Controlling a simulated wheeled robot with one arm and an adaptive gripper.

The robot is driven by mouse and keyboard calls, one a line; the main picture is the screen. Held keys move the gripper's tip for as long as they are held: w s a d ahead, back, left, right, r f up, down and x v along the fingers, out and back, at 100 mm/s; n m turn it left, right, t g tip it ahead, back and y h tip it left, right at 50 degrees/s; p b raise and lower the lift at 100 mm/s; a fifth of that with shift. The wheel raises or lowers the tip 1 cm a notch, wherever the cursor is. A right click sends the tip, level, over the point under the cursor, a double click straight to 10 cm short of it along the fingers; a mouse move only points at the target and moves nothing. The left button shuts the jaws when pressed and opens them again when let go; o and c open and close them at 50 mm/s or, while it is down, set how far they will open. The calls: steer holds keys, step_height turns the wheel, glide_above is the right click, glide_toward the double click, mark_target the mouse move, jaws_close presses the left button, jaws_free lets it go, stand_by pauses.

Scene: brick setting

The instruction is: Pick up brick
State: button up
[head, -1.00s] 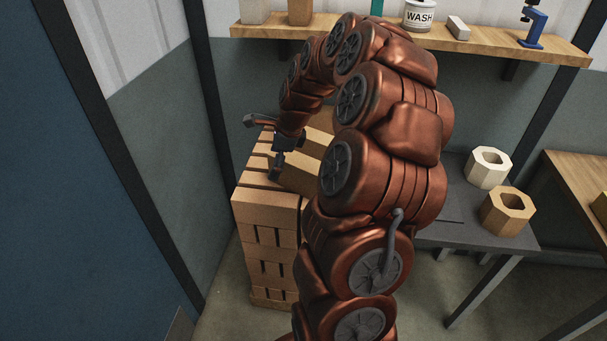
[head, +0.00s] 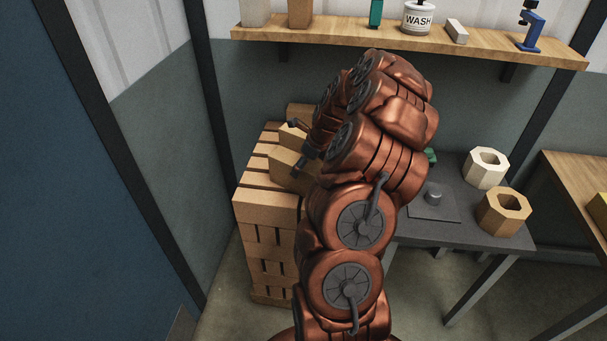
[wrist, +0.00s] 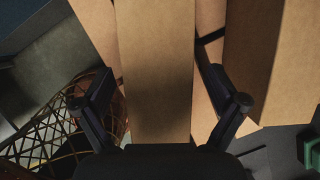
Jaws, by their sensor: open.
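Tan bricks stand in a stack (head: 268,210) at the left of the bench in the head view, with loose bricks on top. One long brick (wrist: 156,70) lies between my fingers in the wrist view, running away from the palm. My gripper (wrist: 158,78) is open, with one finger on each side of this brick. A gap shows at the left finger; whether the right finger touches cannot be told. In the head view my gripper (head: 302,143) is at the top of the stack, partly hidden by my arm. Its brick cannot be singled out there.
Other bricks (wrist: 275,60) lie close on the right in the wrist view. A wire basket (wrist: 60,120) is at lower left. A dark bench (head: 455,215) holds two octagonal blocks. A wooden shelf (head: 400,38) with several items runs above.

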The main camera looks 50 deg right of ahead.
steer(key=shift+p+x, duration=0.55)
steer(key=shift+x, duration=1.15)
steer(key=shift+a, duration=0.15)
steer(key=shift+c, duration=0.3)
steer(key=shift+s, duration=0.1)
steer(key=c, duration=1.7)
jaws_close()
